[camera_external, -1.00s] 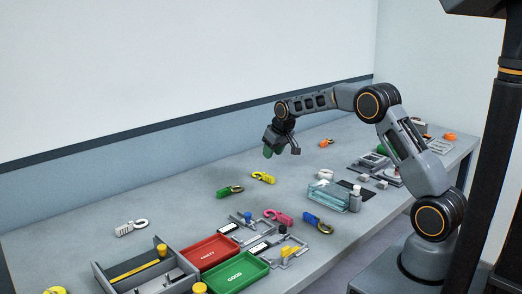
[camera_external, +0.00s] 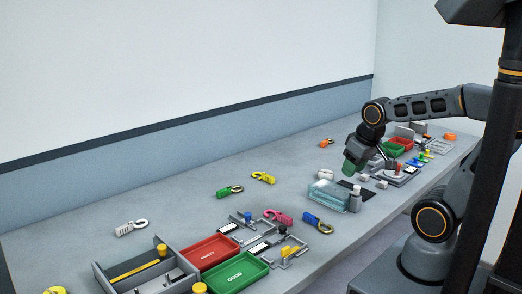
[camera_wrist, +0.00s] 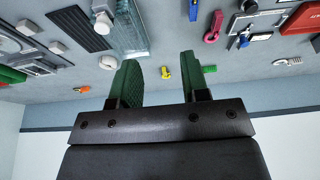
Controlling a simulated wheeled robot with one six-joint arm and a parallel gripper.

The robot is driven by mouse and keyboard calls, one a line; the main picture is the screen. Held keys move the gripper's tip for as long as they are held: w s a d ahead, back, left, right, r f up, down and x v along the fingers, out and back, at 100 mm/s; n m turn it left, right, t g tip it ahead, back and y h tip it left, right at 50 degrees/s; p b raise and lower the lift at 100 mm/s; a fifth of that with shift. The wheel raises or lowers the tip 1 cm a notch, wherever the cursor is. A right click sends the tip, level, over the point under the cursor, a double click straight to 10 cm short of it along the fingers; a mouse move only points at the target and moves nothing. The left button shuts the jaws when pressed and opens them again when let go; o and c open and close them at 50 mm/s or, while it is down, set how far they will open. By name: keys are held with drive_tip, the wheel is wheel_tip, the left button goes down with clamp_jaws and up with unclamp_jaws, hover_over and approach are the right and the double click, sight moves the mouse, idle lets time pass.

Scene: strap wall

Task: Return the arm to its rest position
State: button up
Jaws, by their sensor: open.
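My gripper (camera_external: 362,158) is raised above the far right part of the bench (camera_external: 150,205) in the external view, near the clear teal box. Its green-padded fingers (camera_wrist: 160,80) stand wide apart in the wrist view with nothing between them. A yellow hook (camera_wrist: 166,73) shows beyond the gap, lying on the bench.
A clear teal box (camera_external: 328,196) stands below the gripper. Red (camera_external: 212,250) and green (camera_external: 236,272) trays sit at the front, with several coloured hooks behind and beside them. Small red and green trays and fixtures stand at the far right. The bench's left rear is clear.

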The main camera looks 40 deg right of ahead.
drive_tip(key=shift+s+f, duration=0.25)
drive_tip(key=shift+s, duration=0.25)
drive_tip(key=shift+s+f, duration=0.2)
drive_tip(key=shift+s, duration=0.25)
idle(0.6)
